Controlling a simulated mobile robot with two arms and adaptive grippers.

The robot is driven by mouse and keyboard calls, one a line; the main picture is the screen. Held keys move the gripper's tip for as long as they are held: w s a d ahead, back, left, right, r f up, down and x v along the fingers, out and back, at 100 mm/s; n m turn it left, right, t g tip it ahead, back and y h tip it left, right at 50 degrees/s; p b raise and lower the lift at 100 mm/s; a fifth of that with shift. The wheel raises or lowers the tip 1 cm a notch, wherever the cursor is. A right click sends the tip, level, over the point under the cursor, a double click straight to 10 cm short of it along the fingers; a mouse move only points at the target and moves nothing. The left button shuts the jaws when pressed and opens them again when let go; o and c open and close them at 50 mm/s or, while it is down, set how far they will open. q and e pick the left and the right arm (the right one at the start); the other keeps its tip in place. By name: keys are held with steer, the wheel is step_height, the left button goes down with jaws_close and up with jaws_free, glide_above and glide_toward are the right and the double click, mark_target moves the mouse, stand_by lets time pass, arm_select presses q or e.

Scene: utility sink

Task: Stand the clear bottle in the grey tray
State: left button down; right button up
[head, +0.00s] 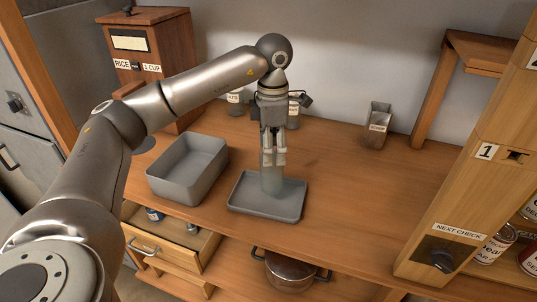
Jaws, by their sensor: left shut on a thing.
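The clear bottle (271,180) is upright over the shallow grey tray (250,206) in the head view. Its lower end is at the tray's floor, near the tray's middle; I cannot tell whether it touches. My left gripper (273,158) points straight down and is shut on the bottle's upper part, hiding some of it. The tray lies flat on the wooden counter near its front edge. My right gripper is not in view.
A deeper grey bin (167,187) stands just left of the tray. Labelled containers (293,118) stand behind the gripper, and a small grey holder (377,126) stands at the back right. A wooden cabinet (465,160) bounds the right. The counter between is clear. A drawer (175,245) is open below.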

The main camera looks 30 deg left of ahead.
arm_select(q)
steer(key=f+p, duration=0.1)
steer(key=f, duration=0.1)
steer(key=a+f+p, duration=0.1)
steer(key=f, duration=0.1)
steer(key=shift+w+a+f, duration=0.1)
steer(key=shift+a+f, duration=0.05)
steer(key=shift+f, duration=0.2)
steer(key=shift+c, duration=2.4)
jaws_free()
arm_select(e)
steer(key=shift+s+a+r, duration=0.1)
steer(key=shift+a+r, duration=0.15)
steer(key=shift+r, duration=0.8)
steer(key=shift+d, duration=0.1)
